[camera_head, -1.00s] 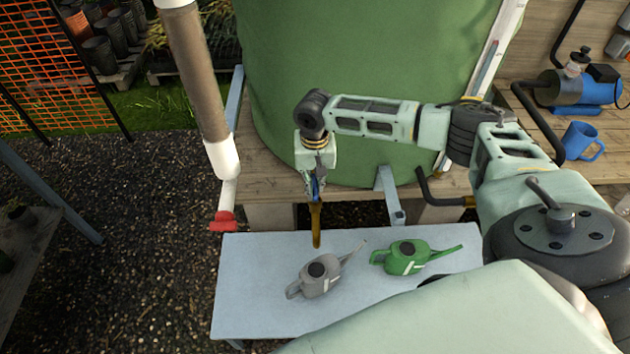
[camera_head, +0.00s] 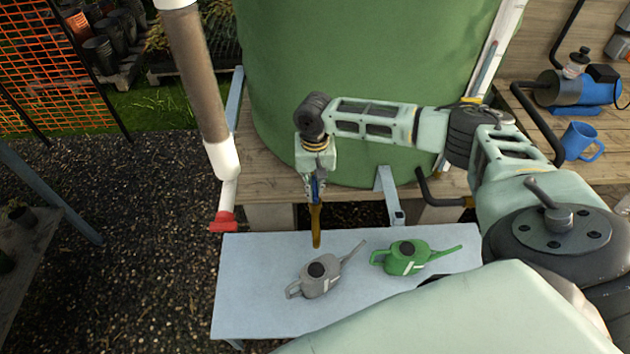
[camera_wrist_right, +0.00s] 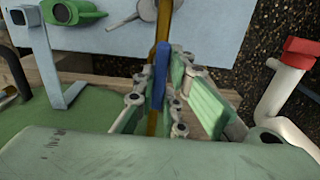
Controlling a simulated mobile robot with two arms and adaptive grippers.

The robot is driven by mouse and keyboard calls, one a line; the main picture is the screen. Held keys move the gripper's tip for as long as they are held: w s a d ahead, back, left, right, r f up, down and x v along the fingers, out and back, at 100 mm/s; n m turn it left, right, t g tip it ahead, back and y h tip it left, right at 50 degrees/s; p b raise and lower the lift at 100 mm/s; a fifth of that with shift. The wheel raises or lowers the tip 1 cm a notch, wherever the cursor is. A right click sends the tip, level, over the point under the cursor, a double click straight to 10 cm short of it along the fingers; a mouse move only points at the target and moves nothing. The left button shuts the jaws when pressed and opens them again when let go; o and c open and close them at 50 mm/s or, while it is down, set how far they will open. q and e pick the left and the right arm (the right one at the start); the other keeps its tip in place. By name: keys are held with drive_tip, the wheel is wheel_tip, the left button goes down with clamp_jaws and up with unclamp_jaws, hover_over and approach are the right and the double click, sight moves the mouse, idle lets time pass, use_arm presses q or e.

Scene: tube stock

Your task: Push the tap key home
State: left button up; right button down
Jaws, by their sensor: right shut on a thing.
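My right gripper (camera_head: 315,192) points down in front of the green tank. It is shut on what looks like the tap key (camera_head: 316,226), a long ochre rod with a blue part between the fingers. The rod hangs nearly upright, its lower end showing over the back of the pale blue table; I cannot tell its height above it. In the right wrist view the gripper (camera_wrist_right: 161,88) holds the blue part, with the ochre rod (camera_wrist_right: 179,16) running beyond the fingertips. A pale blue bracket (camera_head: 387,190) with a small dark-topped end stands right of the rod. My left gripper is out of view.
A grey watering can (camera_head: 322,285) and a green one (camera_head: 407,263) stand on the pale blue table (camera_head: 245,300). A pipe with a red end (camera_head: 222,222) hangs at left. The green tank (camera_head: 350,60) rises behind. A blue mug (camera_head: 580,142) is at right.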

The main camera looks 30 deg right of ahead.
drive_tip(key=shift+p, duration=0.4)
idle(0.4)
drive_tip(key=shift+f, duration=0.65)
idle(0.5)
drive_tip(key=shift+p, duration=0.45)
idle(0.8)
drive_tip(key=c, duration=1.7)
unclamp_jaws()
drive_tip(key=shift+c, duration=0.2)
drive_tip(key=shift+r, duration=0.15)
wheel_tip(320, 180, up, 12)
